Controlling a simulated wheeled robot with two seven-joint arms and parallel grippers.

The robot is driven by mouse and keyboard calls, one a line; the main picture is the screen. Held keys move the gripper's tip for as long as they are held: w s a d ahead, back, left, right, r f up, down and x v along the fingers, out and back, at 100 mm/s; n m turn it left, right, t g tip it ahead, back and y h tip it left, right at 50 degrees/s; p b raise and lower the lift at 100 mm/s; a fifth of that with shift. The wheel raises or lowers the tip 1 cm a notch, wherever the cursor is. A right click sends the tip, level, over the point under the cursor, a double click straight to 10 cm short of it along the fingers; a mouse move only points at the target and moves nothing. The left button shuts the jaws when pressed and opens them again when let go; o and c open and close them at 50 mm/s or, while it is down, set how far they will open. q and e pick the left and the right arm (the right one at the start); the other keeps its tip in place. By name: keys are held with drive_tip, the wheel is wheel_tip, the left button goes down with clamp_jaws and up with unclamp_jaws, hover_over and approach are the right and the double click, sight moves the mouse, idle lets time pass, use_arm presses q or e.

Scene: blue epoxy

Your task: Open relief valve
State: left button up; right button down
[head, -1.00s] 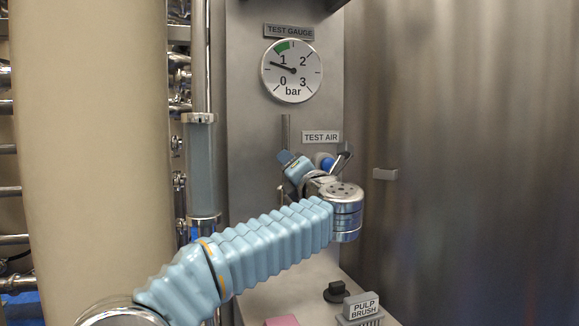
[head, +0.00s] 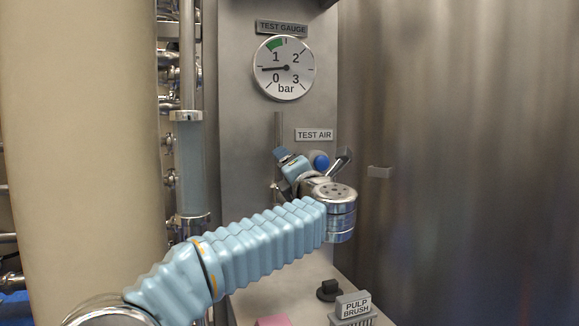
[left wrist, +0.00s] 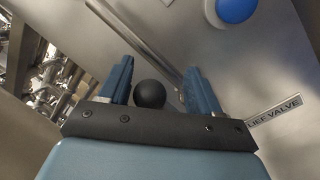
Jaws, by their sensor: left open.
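The relief valve shows as a round black knob (left wrist: 149,94) in the left wrist view, beside a label ending in "LIEF VALVE" (left wrist: 275,110). My left gripper (left wrist: 160,82) is open, with one blue finger on each side of the knob. I cannot tell whether either finger touches it. In the head view the left gripper (head: 312,158) is at the steel panel below the TEST AIR label (head: 314,134), and the wrist hides the black knob. The test gauge (head: 285,68) has its needle between 0 and 1, below the green band. My right gripper is out of view.
A blue round button (head: 320,161) sits close by the left gripper; it also shows in the left wrist view (left wrist: 236,8). A PULP BRUSH holder (head: 354,308), a small black knob (head: 329,290) and a pink block (head: 278,321) are on the ledge below. A large beige column (head: 85,150) stands left.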

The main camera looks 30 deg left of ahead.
use_arm(q)
drive_tip(key=shift+r, duration=0.15)
drive_tip(key=b+v, duration=0.3)
drive_tip(key=v, duration=1.1)
